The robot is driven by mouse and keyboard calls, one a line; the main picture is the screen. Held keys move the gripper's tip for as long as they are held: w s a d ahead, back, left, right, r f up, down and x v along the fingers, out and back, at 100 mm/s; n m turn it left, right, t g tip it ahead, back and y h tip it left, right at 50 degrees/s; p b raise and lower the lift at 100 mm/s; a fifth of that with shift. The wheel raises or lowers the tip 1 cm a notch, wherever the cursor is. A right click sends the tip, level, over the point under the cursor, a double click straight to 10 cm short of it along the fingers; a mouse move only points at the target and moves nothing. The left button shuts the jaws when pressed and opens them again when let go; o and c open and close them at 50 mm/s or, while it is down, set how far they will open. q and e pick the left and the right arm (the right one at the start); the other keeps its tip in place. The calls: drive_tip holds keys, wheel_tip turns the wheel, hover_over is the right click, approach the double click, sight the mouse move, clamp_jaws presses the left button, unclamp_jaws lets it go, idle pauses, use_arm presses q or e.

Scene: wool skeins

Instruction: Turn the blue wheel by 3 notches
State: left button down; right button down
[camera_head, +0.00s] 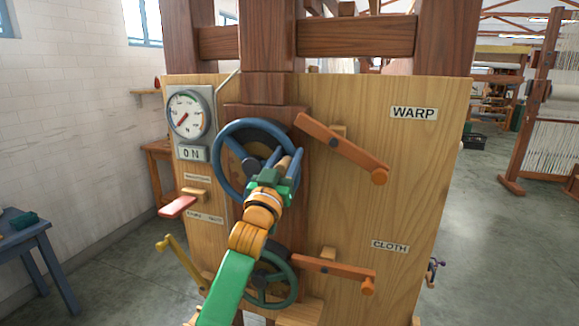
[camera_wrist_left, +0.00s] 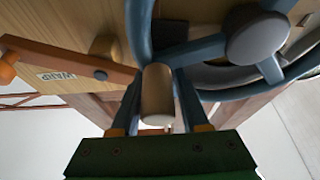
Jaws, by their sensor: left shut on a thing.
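The blue wheel (camera_head: 216,165) is mounted upright on the wooden panel, left of the panel's middle. Its hub and spokes also show in the left wrist view (camera_wrist_left: 257,38). My left gripper (camera_head: 286,161) reaches up to the wheel's right side and is shut on the wheel's pale wooden handle (camera_wrist_left: 157,95). One finger stands on each side of the handle in the left wrist view. My gripper and wrist hide part of the wheel's lower right. My right gripper is not in view.
A dial (camera_head: 187,112) with a red pointer sits above an ON plate (camera_head: 193,153). The WARP lever (camera_head: 340,147) starts close to the wheel's right side. Below are a darker teal wheel (camera_head: 293,287), the CLOTH lever (camera_head: 335,269), a red pedal-like handle (camera_head: 177,207) and a yellow crank (camera_head: 180,261).

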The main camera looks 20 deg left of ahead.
use_arm(q)
drive_tip(key=shift+s+a+r+n+y, duration=0.1)
drive_tip(key=shift+a+r+n+y, duration=0.15)
drive_tip(key=shift+r+n, duration=0.35)
drive_tip(key=shift+a+r+n+y, duration=0.15)
drive_tip(key=shift+r+n+y, duration=0.2)
drive_tip(key=shift+r+n, duration=0.2)
drive_tip(key=c, duration=0.5)
unclamp_jaws()
drive_tip(key=shift+f, duration=0.1)
drive_tip(key=shift+c, duration=0.2)
drive_tip(key=shift+f, duration=0.15)
